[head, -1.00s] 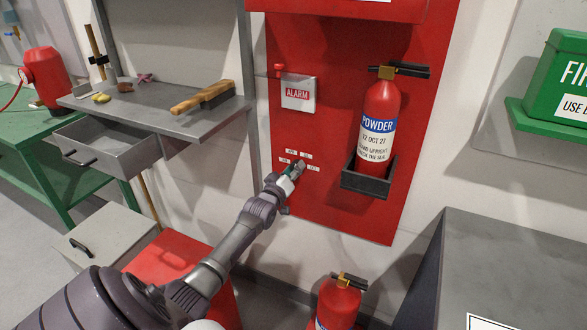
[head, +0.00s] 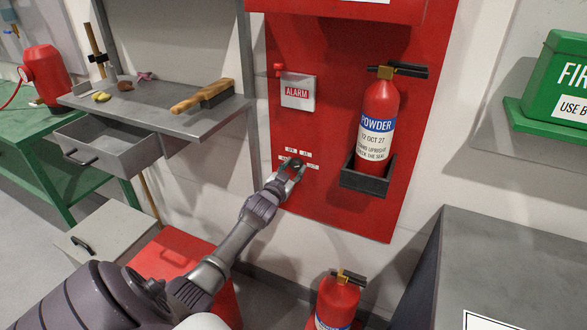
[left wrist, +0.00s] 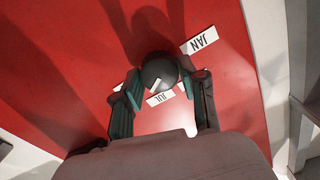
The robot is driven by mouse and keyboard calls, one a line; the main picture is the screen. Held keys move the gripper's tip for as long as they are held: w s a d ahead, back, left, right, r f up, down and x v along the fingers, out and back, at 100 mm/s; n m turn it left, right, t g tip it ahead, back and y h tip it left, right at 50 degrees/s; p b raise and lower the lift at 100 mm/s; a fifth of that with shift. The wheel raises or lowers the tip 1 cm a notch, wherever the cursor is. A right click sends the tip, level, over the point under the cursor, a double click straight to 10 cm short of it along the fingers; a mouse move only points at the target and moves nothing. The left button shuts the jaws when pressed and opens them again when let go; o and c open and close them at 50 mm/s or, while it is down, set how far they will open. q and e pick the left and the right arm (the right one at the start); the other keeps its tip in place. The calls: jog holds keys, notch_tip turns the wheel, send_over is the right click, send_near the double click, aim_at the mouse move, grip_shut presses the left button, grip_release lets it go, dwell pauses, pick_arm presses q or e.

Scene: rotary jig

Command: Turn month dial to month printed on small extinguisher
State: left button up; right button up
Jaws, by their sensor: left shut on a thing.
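The month dial (head: 296,163) is a small dark round knob on the red wall panel, with small white month labels around it. In the left wrist view the dial (left wrist: 159,71) has a white mark on its lower left side, near the JUL label (left wrist: 160,98); a JAN label (left wrist: 203,40) is at upper right. My left gripper (head: 293,169) is shut on the dial, one finger on each side. A red extinguisher (head: 378,110) in a bracket reads "POWDER 12 OCT 27". Another extinguisher (head: 337,304) stands low, its label mostly cut off. My right gripper is out of view.
An alarm box (head: 298,92) is above the dial. A grey shelf (head: 150,107) with a brush (head: 202,96) and an open drawer is at left. A red box (head: 170,255) is below my arm. A grey cabinet (head: 515,255) is at right.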

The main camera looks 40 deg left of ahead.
pick_arm(q)
jog(key=m, duration=0.5)
jog(key=shift+f+m+b, duration=0.2)
jog(key=shift+m+b, duration=0.1)
jog(key=shift+b, duration=0.1)
dwell(0.4)
jog(key=o, duration=1.1)
jog(key=shift+r, duration=0.1)
jog(key=shift+o, duration=0.2)
jog(key=v, duration=1.2)
